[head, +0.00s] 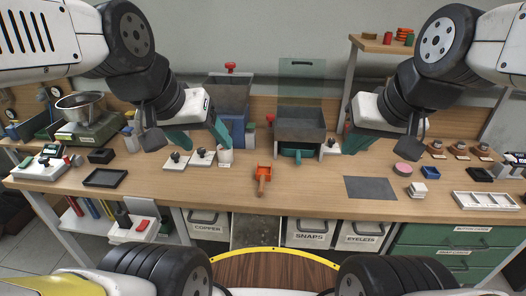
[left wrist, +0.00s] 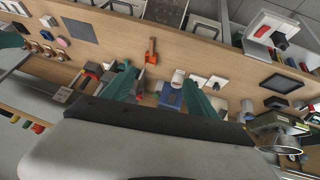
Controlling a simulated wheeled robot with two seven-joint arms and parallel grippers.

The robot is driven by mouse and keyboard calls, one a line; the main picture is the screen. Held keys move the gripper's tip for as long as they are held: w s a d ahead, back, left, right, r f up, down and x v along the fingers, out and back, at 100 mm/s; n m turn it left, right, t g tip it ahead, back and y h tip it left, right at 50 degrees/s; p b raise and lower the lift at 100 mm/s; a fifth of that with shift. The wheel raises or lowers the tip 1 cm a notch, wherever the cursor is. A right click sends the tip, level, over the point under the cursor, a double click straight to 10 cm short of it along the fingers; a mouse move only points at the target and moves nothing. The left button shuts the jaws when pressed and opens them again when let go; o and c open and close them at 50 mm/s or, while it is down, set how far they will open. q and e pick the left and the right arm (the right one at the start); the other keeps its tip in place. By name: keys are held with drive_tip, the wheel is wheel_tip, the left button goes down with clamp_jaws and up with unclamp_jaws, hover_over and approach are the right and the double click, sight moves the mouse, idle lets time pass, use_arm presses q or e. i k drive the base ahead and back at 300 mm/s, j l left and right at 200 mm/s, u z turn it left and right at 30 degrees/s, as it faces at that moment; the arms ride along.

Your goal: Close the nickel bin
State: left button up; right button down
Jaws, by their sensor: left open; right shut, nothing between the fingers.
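No label reading "nickel" is legible. Under the bench, between the bin labelled COPPER (head: 207,226) and the bin labelled SNAPS (head: 309,236), a grey speckled surface (head: 256,232) shows with no label visible. It may be the inside of a pulled-out bin, but I cannot tell; its lower end is hidden behind the yellow-edged wooden surface (head: 275,258). My left gripper (head: 204,143) is open and empty above the bench; its teal fingers stand apart in the left wrist view (left wrist: 158,78). My right gripper (head: 358,143) is shut and empty above the bench's right half.
A bin labelled EYELETS (head: 361,235) and green drawers (head: 450,240) are further right under the bench. An orange scoop (head: 263,178) lies on the bench. A grey mat (head: 370,188) is at its right. Two hoppers (head: 300,123) stand at the back.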

sight(248, 229)
drive_tip(key=k+l+u, duration=0.15)
drive_tip(key=k+l, duration=0.5)
drive_tip(key=k+l+u, duration=0.15)
drive_tip(key=k+l, duration=0.5)
drive_tip(key=k+l+u, duration=0.15)
drive_tip(key=k+l, duration=0.45)
drive_tip(key=k, duration=0.15)
drive_tip(key=i+j+u, duration=0.15)
drive_tip(key=i, duration=0.55)
